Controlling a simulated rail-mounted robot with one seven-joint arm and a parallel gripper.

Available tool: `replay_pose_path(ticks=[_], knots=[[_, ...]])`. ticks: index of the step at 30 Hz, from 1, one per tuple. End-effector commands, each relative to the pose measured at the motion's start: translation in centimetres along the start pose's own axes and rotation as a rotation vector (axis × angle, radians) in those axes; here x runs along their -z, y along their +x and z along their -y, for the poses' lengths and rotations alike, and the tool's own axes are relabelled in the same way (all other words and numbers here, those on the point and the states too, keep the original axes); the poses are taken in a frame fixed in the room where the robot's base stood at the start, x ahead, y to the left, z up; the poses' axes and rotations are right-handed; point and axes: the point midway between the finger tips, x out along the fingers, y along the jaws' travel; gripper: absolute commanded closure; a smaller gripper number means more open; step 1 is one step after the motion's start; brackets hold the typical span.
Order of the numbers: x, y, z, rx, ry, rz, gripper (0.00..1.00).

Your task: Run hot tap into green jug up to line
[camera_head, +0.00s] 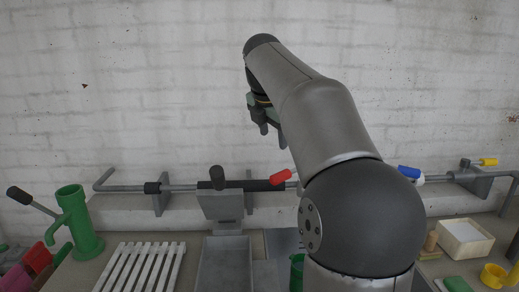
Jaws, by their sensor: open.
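My gripper (272,134) hangs in front of the white wall, well above the pipe, open, with nothing visible between its fingers. A red-handled tap (281,177) sits on the pipe below it, and a blue-handled tap (409,173) is to the right of my arm. Red is likely the hot one, but no label shows. A green vessel (297,272), perhaps the green jug, stands at the bottom centre, apart from my gripper. My arm hides most of it, so its line and contents cannot be seen. No running water is visible.
A green hand pump (72,220) stands at left, beside a white slatted rack (140,268). A grey tray (223,265) lies near the middle. A pale box (464,240), a yellow cup (493,275) and a yellow-handled tap (488,161) are at right.

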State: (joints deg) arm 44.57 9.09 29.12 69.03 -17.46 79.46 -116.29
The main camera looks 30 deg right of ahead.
Motion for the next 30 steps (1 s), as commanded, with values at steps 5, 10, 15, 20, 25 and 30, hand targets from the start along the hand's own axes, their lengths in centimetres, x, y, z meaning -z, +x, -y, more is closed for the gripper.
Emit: replay_pose_path(ticks=[5, 10, 15, 20, 25, 30], knots=[[0.1, 2.5, 0.1, 0.004, 0.000, -0.002, 0.46], [0.1, 5.9, 0.1, 0.003, 0.002, -0.004, 0.46], [0.1, 9.3, 0.1, 0.003, 0.001, -0.004, 0.46], [0.1, 12.4, 0.1, 0.003, 0.001, -0.003, 0.46], [0.1, 15.0, 0.0, 0.001, 0.002, -0.002, 0.46], [0.1, 16.5, 0.0, 0.001, 0.002, -0.001, 0.46]])
